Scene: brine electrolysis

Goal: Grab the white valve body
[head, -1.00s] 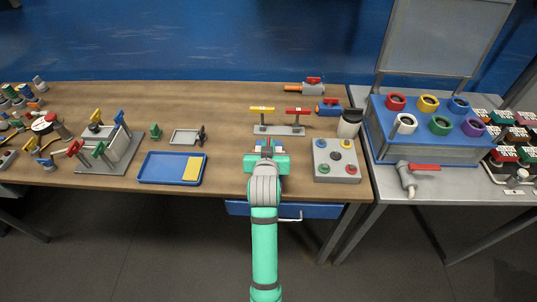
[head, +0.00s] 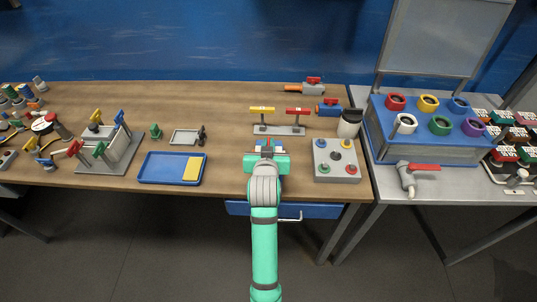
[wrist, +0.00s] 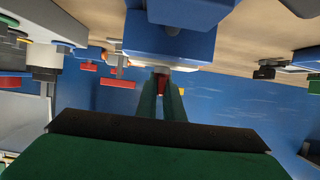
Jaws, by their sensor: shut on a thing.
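My gripper (head: 265,148) is at the front middle of the wooden table, just in front of the stand with yellow and red levers. In the wrist view its two dark green fingers (wrist: 161,82) come close together at their tips. They meet at a small pale part (wrist: 150,61), which I take as the white valve body, under a large blue block (wrist: 172,40). A bit of red shows between the fingers. Most of the held piece is hidden by the fingers, and in the head view only small blue, red and pale patches show at the jaws.
The lever stand (head: 279,130) is right behind my gripper. A blue tray (head: 160,168) lies to the left. Bare tabletop lies between tray and gripper.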

